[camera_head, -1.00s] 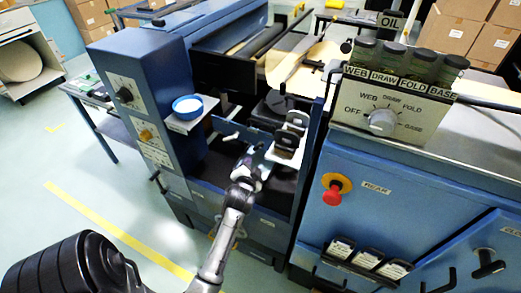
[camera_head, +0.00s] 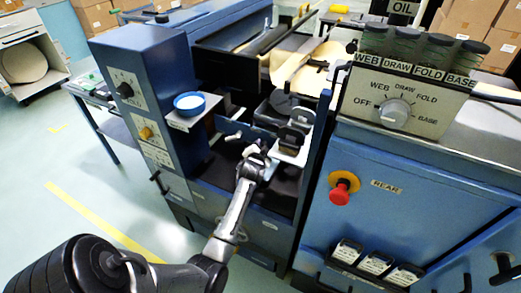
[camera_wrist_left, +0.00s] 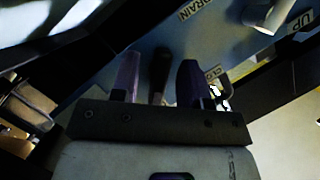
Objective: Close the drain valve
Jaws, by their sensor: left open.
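My left gripper (camera_head: 253,152) reaches into the open bay of the blue machine. In the left wrist view its two purple-tinted fingers (camera_wrist_left: 157,82) are apart. A dark, narrow handle (camera_wrist_left: 159,70) shows between them; I cannot tell whether either finger touches it. A DRAIN label (camera_wrist_left: 194,8) is on the blue panel beyond, and a partly covered label that seems to start with "CLO" (camera_wrist_left: 212,73) is beside the right finger. The drain valve's body is hidden, and its position cannot be read. My right gripper is not in view.
A pale cylindrical part (camera_wrist_left: 268,14) sticks out near an UP label (camera_wrist_left: 302,20). A blue bowl (camera_head: 189,103) stands on a small shelf left of the bay. Dark round-topped parts (camera_head: 291,137) are right of the gripper. The cabinet with a red button (camera_head: 341,192) bounds the right side.

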